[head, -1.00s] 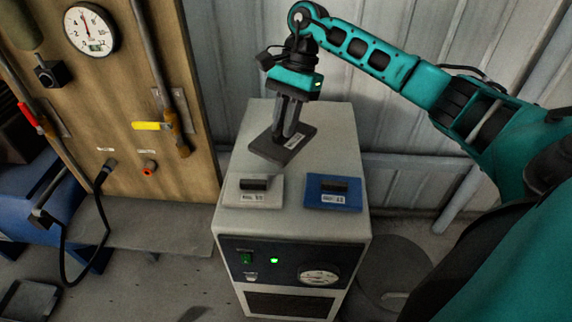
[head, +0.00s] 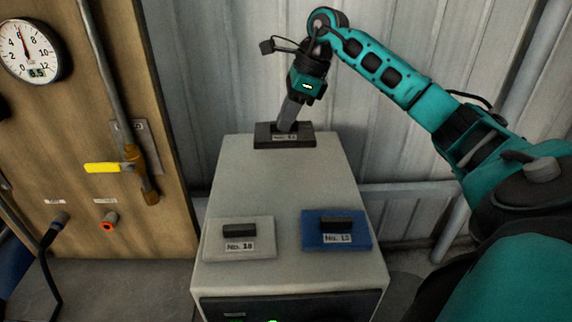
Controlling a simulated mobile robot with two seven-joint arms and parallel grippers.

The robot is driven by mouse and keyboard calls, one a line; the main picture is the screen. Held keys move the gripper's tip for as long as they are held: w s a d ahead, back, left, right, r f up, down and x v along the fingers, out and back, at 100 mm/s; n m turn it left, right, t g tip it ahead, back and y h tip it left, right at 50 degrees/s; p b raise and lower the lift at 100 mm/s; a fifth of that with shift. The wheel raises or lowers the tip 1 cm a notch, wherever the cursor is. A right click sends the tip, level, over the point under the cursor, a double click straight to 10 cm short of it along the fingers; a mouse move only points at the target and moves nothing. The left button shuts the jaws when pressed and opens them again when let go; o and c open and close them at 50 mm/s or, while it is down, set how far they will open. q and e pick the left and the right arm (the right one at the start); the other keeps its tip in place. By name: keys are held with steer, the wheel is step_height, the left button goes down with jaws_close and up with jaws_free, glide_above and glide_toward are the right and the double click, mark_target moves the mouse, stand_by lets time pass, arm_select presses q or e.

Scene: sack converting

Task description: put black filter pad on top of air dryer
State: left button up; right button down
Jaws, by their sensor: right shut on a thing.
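The black filter pad (head: 265,141), a dark flat plate with a white label, is at the far edge of the air dryer's light grey top (head: 270,185). It looks level; I cannot tell whether it rests on the top or is just above it. My right gripper (head: 287,126) points down and is shut on the pad's raised middle, which the fingers partly hide. A white-grey pad (head: 218,246) and a blue pad (head: 356,242), each with a black handle and a label, lie on the near part of the dryer top. My left gripper is out of view.
A wooden panel (head: 120,200) with a gauge (head: 33,50), a yellow-handled valve (head: 103,168) and pipes stands to the left. A corrugated metal wall (head: 225,70) is close behind the dryer. The middle of the dryer top is clear.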

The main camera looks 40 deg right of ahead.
mark_target(292, 130)
step_height(292, 130, down, 6)
steer(key=shift+r+b, duration=0.25)
steer(key=shift+b, duration=0.3)
steer(key=shift+f, duration=0.4)
step_height(292, 130, down, 4)
steer(key=shift+b, duration=0.6)
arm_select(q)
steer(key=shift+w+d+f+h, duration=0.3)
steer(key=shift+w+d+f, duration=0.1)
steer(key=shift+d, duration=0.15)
arm_select(e)
steer(key=c, duration=1.1)
jaws_free()
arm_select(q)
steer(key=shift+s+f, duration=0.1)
